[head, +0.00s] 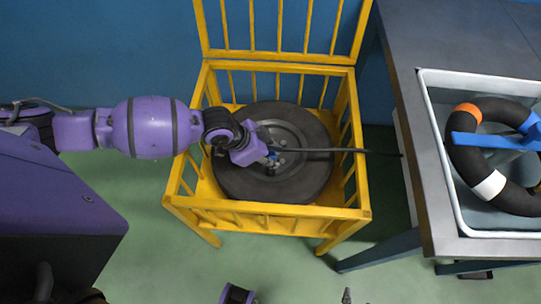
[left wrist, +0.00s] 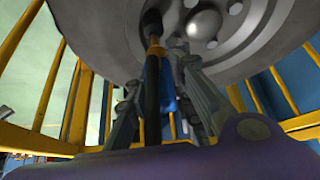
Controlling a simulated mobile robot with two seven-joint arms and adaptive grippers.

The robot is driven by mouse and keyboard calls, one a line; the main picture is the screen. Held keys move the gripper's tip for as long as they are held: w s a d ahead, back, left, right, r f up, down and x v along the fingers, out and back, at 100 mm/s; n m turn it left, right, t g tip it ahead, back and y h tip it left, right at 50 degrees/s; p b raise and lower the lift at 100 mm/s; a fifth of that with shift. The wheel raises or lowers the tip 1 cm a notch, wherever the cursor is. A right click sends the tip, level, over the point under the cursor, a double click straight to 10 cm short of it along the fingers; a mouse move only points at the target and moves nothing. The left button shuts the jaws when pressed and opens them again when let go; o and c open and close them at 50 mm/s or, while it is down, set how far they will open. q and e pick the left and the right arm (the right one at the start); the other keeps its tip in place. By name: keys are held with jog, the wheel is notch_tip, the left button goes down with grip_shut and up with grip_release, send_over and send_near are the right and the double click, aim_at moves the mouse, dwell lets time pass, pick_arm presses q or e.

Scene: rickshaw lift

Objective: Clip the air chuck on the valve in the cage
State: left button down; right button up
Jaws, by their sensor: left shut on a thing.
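The yellow cage (head: 270,216) stands open, and a dark wheel (head: 310,180) lies flat inside it. My left gripper (head: 268,157) reaches in from the left and is over the wheel's hub. It is shut on the air chuck (left wrist: 153,95), a black rod with a brass tip and a blue part beside it. A black hose (head: 360,151) runs right from there across the wheel and over the cage's side. In the left wrist view the brass tip points at a short dark stem, probably the valve (left wrist: 151,20), by the hub. I cannot tell whether they are joined. My right gripper is not clearly seen.
A grey table (head: 410,50) stands to the right with a white tray (head: 445,180) holding a black ring with coloured bands. The cage's bars surround the wheel closely. The green floor in front is mostly clear, with small cut-off parts at the lower edge.

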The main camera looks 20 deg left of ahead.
pick_arm(q)
jog(key=shift+p, duration=0.3)
pick_arm(e)
jog(key=shift+w+r, duration=0.2)
jog(key=shift+r, duration=0.15)
pick_arm(q)
jog(key=shift+f+b, duration=0.4)
jog(key=shift+f, duration=0.7)
pick_arm(e)
jog(key=shift+s+f, duration=0.25)
jog(key=shift+f, duration=0.2)
dwell(0.5)
pick_arm(q)
jog(key=shift+r, duration=0.2)
pick_arm(e)
jog(key=shift+w+r, duration=0.15)
jog(key=shift+r, duration=0.05)
dwell(0.3)
pick_arm(q)
jog(key=shift+r+p, duration=1.15)
pick_arm(e)
jog(key=shift+w+r, duration=0.3)
jog(key=shift+r, duration=0.3)
jog(key=shift+w+r, duration=0.25)
jog(key=shift+r, duration=0.35)
pick_arm(q)
jog(key=shift+f, duration=0.25)
